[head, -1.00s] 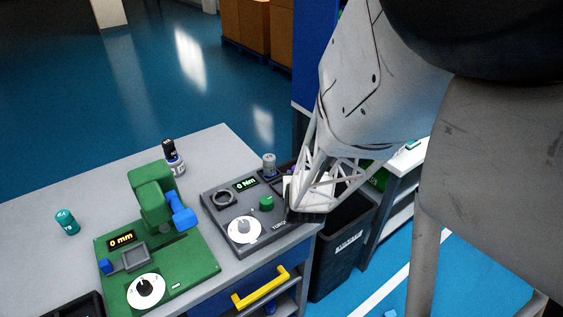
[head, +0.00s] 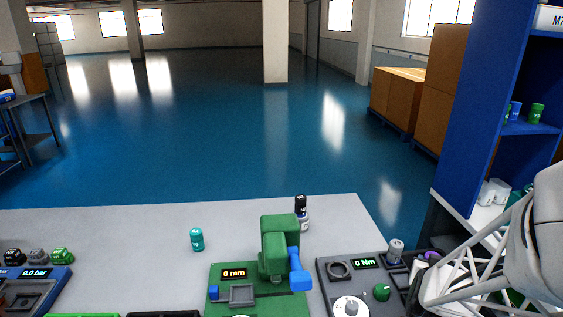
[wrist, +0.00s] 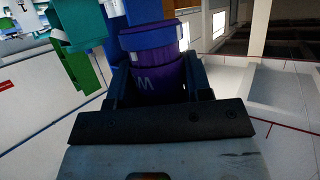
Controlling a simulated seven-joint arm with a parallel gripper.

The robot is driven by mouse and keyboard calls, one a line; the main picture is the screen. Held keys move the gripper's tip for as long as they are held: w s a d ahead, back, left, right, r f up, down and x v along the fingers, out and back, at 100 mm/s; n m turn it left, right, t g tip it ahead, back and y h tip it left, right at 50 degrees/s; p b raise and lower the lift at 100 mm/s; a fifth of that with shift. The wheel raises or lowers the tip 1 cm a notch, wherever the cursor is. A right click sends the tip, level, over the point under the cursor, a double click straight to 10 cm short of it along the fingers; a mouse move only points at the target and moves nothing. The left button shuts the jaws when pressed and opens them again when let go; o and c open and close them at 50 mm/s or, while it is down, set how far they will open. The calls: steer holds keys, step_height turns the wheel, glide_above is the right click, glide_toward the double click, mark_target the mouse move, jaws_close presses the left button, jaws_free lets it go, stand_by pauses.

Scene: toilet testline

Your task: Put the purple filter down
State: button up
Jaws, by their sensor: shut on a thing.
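The purple filter (wrist: 160,75) is a purple cylinder with a letter M on its side and a blue band near its top. In the wrist view it sits between the two dark fingers of my gripper (wrist: 158,88), which is shut on it. The filter's lower end is hidden behind the gripper body. In the head view my white lattice gripper is at the lower right, beside the torque tester (head: 350,285). A small purple patch (head: 432,255) shows next to it; I cannot tell whether this is the held filter.
The grey bench (head: 120,235) holds a green tester (head: 262,285), a teal cylinder (head: 197,239), a dark-capped bottle (head: 302,215) and a blue device (head: 40,285) at left. A grey cylinder (head: 396,250) stands by the torque tester. A blue shelf (head: 475,125) rises at right. The bench's back left is clear.

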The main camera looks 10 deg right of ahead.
mark_target(433, 252)
steer(key=shift+w, duration=0.1)
steer(key=shift+w+d+r+n+t+y, duration=0.3)
steer(key=shift+w+d+r+n, duration=0.2)
steer(key=shift+w, duration=0.2)
steer(key=shift+w+d+r+n+t+y, duration=0.2)
steer(key=shift+w+d+r+n+y, duration=0.15)
steer(key=shift+w+d, duration=0.25)
steer(key=shift+w+d+r+n+t+y, duration=0.6)
steer(key=shift+w+d+r+n+y, duration=0.8)
steer(key=shift+w+n+y, duration=1.55)
steer(key=s+a+f+n+g+y, duration=0.3)
steer(key=s+a+f+n+y, duration=0.1)
steer(key=s+a+n+y, duration=0.1)
steer(key=s+a+f+n+g+y, duration=0.2)
steer(key=s+a+f+n+y, duration=0.3)
steer(key=s, duration=0.5)
steer(key=shift+a+g+y, duration=0.4)
steer(key=shift+a+y, duration=0.3)
steer(key=shift+a, duration=0.2)
steer(key=shift+f, duration=0.1)
steer(key=w+d, duration=0.2)
steer(key=w, duration=0.2)
steer(key=w+d+f, duration=0.1)
steer(key=w+d, duration=0.1)
steer(key=w, duration=0.3)
steer(key=w+d, duration=0.2)
steer(key=w, duration=0.3)
steer(key=shift+w+d+f, duration=0.2)
steer(key=shift+d+f, duration=0.05)
steer(key=shift+d, duration=0.15)
